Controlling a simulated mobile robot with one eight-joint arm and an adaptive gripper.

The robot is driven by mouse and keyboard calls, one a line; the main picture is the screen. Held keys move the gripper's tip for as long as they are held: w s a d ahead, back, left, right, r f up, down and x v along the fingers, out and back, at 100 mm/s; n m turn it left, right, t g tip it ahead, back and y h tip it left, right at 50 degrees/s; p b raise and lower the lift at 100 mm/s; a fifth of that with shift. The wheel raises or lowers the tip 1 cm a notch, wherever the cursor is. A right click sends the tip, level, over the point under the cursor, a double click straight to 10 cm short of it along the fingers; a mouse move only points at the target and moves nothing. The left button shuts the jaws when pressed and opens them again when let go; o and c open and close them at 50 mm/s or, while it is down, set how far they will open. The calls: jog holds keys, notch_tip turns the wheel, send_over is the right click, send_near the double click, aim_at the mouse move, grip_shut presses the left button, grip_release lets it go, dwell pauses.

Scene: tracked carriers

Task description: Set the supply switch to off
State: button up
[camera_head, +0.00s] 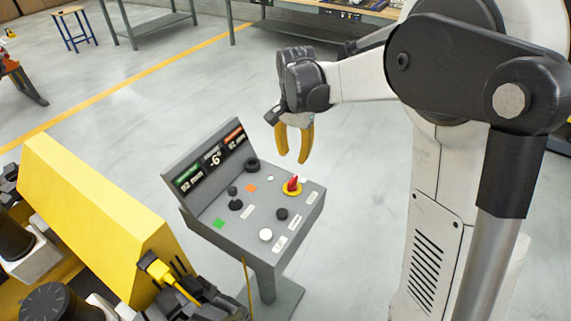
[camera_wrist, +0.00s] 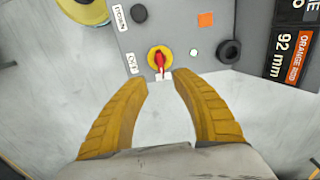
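The supply switch (camera_head: 292,186) is a red handle on a round yellow plate, on the right part of a grey control panel (camera_head: 311,205). It also shows in the wrist view (camera_wrist: 159,60), at the panel's edge. There the red handle lies roughly up and down in the picture, with a small white label below it. My gripper (camera_head: 294,160) has two yellow fingers and hangs above the panel, behind the switch in the head view. In the wrist view the fingers (camera_wrist: 162,77) are apart and empty, just short of the switch. The label's writing is too small to read.
The panel has black knobs (camera_head: 252,164), a white button (camera_head: 265,234), orange and green squares, and a raised display (camera_head: 212,156). A yellow machine (camera_head: 97,208) stands close on the left. The floor behind the panel is clear. Workbenches (camera_head: 330,22) stand far back.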

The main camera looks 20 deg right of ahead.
aim_at(293, 179)
notch_tip(293, 179, down, 11)
jog(key=b, duration=0.3)
jog(key=shift+b, duration=0.35)
grip_shut()
